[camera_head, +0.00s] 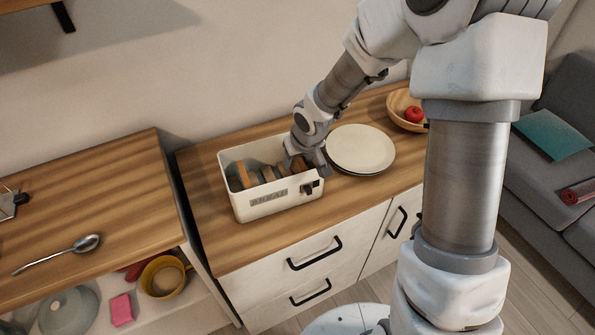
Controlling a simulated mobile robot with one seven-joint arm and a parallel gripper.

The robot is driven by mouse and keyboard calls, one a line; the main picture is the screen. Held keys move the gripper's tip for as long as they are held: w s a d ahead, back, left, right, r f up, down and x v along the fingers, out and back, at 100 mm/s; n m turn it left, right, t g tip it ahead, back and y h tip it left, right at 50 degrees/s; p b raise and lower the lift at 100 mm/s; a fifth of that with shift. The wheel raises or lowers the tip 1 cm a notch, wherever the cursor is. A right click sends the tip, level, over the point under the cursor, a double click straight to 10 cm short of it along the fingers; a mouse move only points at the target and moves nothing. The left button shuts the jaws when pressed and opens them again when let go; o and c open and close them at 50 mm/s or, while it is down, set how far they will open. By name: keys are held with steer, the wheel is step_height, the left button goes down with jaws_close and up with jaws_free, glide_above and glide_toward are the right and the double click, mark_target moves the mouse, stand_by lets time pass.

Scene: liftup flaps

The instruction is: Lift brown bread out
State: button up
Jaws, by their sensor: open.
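A white bread bin (276,201) marked with bread lettering stands open on the wooden counter. Several brown bread slices (245,176) stand on edge inside it, with gaps between some of them. My gripper (309,186) is at the bin's right end, its fingers reaching down at the front right corner near the rim. The fingers are small and dark here, and I cannot tell whether they touch any bread. The gripper is open. My wrist hides part of the bin's right end and its contents.
Stacked white plates (361,148) lie just right of the bin. A wooden bowl (397,105) with a red apple (413,114) stands farther back. A spoon (87,243) lies on the left counter (130,190). The counter left of the bin is clear.

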steer(key=shift+x, duration=1.1)
jaws_close()
steer(key=shift+r, duration=0.15)
